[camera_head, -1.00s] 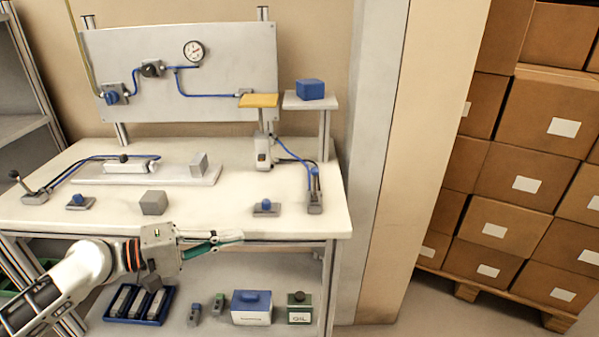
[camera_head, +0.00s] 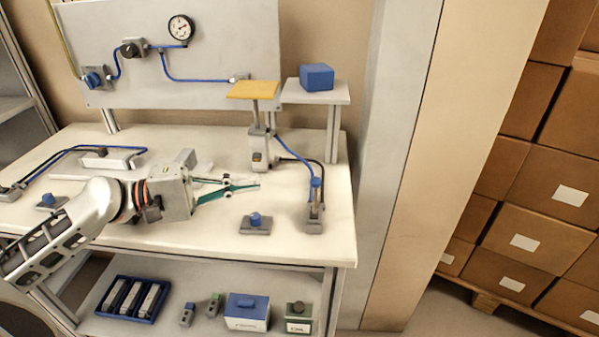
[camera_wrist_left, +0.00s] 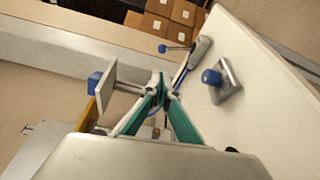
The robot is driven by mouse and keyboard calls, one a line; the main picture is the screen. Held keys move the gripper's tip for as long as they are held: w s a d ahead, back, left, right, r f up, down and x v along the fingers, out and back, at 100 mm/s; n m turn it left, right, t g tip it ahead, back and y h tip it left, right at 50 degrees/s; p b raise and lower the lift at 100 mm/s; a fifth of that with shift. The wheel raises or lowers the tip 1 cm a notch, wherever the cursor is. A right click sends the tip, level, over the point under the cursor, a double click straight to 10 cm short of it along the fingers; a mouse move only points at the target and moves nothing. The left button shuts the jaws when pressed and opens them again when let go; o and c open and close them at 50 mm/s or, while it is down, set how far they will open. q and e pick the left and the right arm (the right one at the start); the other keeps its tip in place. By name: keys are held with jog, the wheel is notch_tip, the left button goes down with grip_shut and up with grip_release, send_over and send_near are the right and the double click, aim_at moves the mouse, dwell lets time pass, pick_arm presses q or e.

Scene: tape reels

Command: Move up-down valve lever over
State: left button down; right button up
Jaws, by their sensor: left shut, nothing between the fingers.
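The valve with the blue-knobbed lever (camera_head: 315,213) sits near the table's right edge, joined by tubing to the upright cylinder (camera_head: 258,150) with a yellow plate on top. Its blue knob stands up above the grey body. In the left wrist view the lever's blue ball (camera_wrist_left: 162,48) shows beyond the fingers, beside the grey valve body (camera_wrist_left: 201,50). My left gripper (camera_head: 252,183) is shut and empty over the table, left of the valve and apart from it. Its teal fingers also show in the left wrist view (camera_wrist_left: 165,84). My right gripper is out of view.
A blue button on a grey base (camera_head: 255,224) sits between my gripper and the table's front edge. A blue block (camera_head: 316,77) rests on a raised white shelf behind the valve. A tall pale pillar (camera_head: 392,150) stands right of the table.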

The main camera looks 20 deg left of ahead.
aim_at(315, 194)
pick_arm(q)
jog(key=shift+s, duration=0.1)
jog(key=shift+d, duration=0.1)
jog(key=p+x, duration=0.1)
jog(key=x, duration=0.8)
jog(key=shift+r, duration=0.15)
jog(key=shift+w+d+p, duration=0.25)
jog(key=shift+w+p, duration=0.05)
jog(key=shift+w, duration=0.1)
jog(key=shift+d, duration=0.1)
